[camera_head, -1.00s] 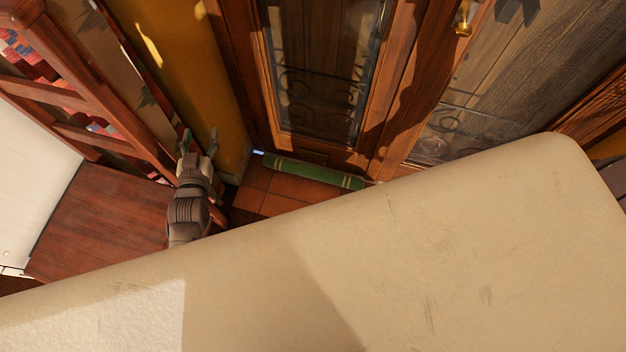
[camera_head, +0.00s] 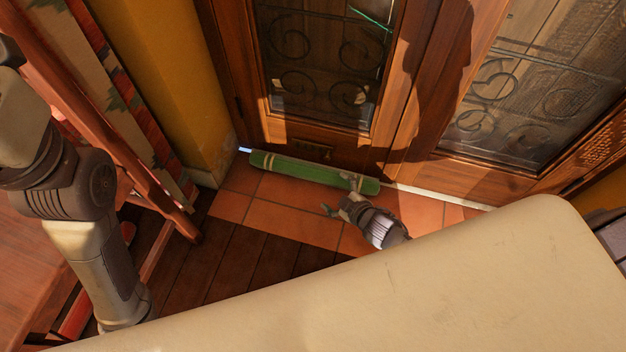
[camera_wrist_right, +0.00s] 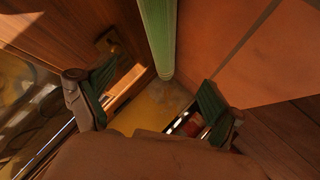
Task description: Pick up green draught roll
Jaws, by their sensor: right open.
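The green draught roll (camera_head: 305,170) is long, with pale bands near its ends. It lies on the floor tiles along the foot of the wooden door. My right gripper (camera_head: 341,196) is open beside the roll's right end, and one finger overlaps the roll's edge in the head view. I cannot tell whether they touch. In the right wrist view the roll (camera_wrist_right: 158,38) runs down from the top, beyond and between the spread fingers of the right gripper (camera_wrist_right: 153,102). Nothing is held. My left gripper is not in view; an arm link of mine shows at the left.
The glazed wooden door (camera_head: 325,65) stands right behind the roll, with a yellow wall (camera_head: 165,75) to its left. A red wooden frame (camera_head: 115,130) stands at the left. Bare tiles (camera_head: 285,215) lie in front of the roll.

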